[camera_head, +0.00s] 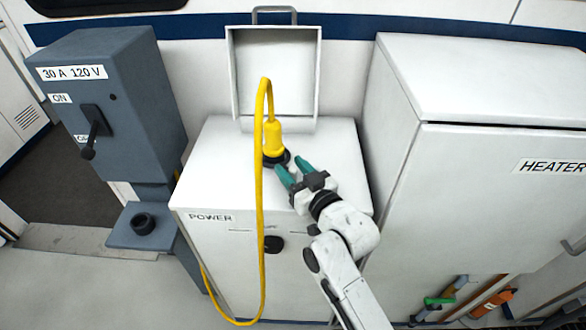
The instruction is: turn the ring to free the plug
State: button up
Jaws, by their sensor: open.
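A yellow plug (273,138) stands upright on top of the white POWER cabinet (210,190). A black ring (281,158) sits around the plug's base. My gripper (288,172) has teal fingers, spread open, just right and in front of the ring. One fingertip is close to the ring; I cannot tell whether it touches. Nothing shows between the fingers.
An open white lid (275,75) stands behind the plug. A grey switch box (120,100) with a black lever stands left, above a shelf with a black round socket (143,223). The HEATER cabinet (480,150) rises close on the right. Coloured tools lie low at right.

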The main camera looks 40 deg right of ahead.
jog(key=shift+c, duration=0.4)
grip_shut()
